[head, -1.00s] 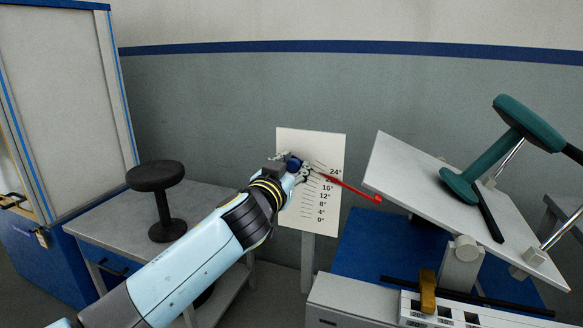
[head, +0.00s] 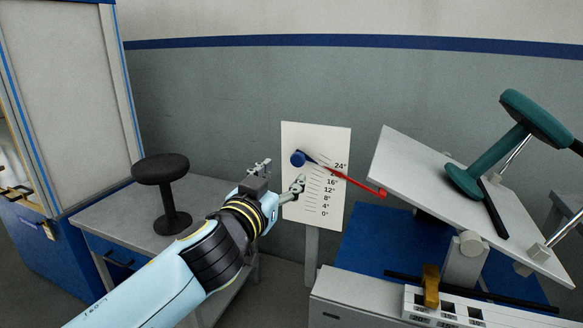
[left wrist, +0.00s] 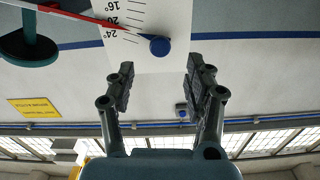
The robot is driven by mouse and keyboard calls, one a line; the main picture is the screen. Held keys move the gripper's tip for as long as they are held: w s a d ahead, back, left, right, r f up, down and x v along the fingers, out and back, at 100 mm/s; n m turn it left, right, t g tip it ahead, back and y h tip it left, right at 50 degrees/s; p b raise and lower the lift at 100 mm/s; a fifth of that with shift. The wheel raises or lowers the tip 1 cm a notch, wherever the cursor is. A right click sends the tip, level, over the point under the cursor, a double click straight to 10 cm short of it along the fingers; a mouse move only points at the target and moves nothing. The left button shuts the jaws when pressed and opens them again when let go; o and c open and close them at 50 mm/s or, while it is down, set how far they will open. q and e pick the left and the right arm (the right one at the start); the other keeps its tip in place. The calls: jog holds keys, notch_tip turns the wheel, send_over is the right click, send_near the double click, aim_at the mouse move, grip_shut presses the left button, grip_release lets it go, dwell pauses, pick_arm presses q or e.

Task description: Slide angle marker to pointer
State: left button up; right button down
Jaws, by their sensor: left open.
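The white angle board (head: 298,211) stands upright on a post, with degree marks from 0° to 24°. The blue angle marker (head: 297,159) is at the upper left of the board, near the top of the scale. The red pointer (head: 355,181) runs from the upper marks down right to a red tip by the tilted plate. My left gripper (head: 281,175) is open and empty, just left of and below the marker. In the left wrist view the marker (left wrist: 159,45) lies ahead of the open fingers (left wrist: 160,78), apart from them, with the pointer (left wrist: 75,16) reaching it or passing close by.
A tilted white plate (head: 405,177) at right carries a teal stool (head: 487,160). A yellow-brown block (head: 431,286) sits below it. A black stool (head: 161,195) stands on the grey table (head: 120,225) at left. Open floor lies between the benches.

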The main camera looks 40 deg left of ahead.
pick_arm(q)
jog(key=v, duration=0.3)
jog(key=shift+f, duration=0.1)
dwell(0.4)
jog(key=s+f+g, duration=0.3)
jog(key=s+f, duration=0.1)
jog(key=f, duration=0.8)
jog(key=s+f+g+h, duration=0.1)
jog(key=s+f+g, duration=0.3)
jog(key=f, duration=0.8)
jog(key=s+f+g, duration=0.2)
jog(key=s+f, duration=0.3)
jog(key=f, duration=0.7)
jog(key=s+f+g, duration=0.2)
jog(key=s+f, duration=0.4)
jog(key=s, duration=0.4)
jog(key=s+f+m+g+h, duration=0.1)
jog(key=s+f+g, duration=0.2)
jog(key=s, duration=0.8)
jog(key=s+d+f+g+h, duration=0.1)
jog(key=s+f+g, duration=0.1)
jog(key=s+f, duration=0.6)
jog(key=shift+s+f+m+g, duration=0.35)
jog(key=shift+s+m+g, duration=0.05)
jog(key=shift+s, duration=0.85)
jog(key=shift+d, duration=0.1)
